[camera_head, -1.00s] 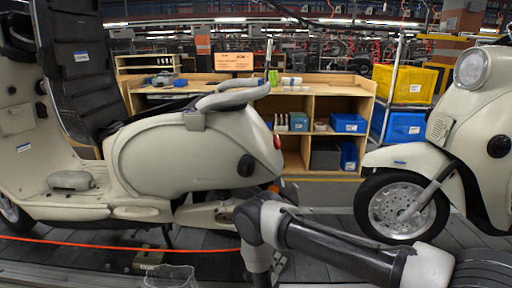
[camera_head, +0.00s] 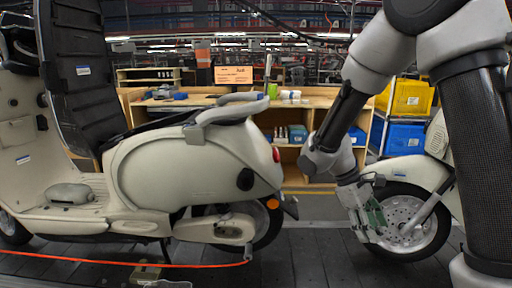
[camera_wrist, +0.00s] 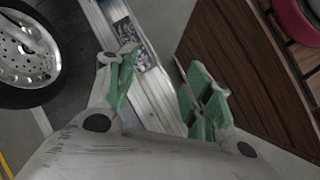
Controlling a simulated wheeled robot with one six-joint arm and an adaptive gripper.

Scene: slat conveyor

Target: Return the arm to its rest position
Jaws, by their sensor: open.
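My gripper (camera_head: 370,215) hangs below my bent arm at the right of the head view, in front of the second scooter's front wheel (camera_head: 402,222). In the wrist view my gripper (camera_wrist: 160,92) shows its two green-padded fingers spread apart with nothing between them. The arm itself rises on the right of the head view and folds down to the gripper. Part of the second scooter is hidden behind my arm.
A cream scooter (camera_head: 190,170) stands on the dark slat conveyor (camera_head: 310,255) at the left. A red cable (camera_head: 120,262) runs along its near side. A wooden shelf (camera_head: 295,185) and yellow (camera_head: 408,98) and blue bins (camera_head: 400,138) stand behind. A brown slatted surface (camera_wrist: 240,60) lies right of my gripper.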

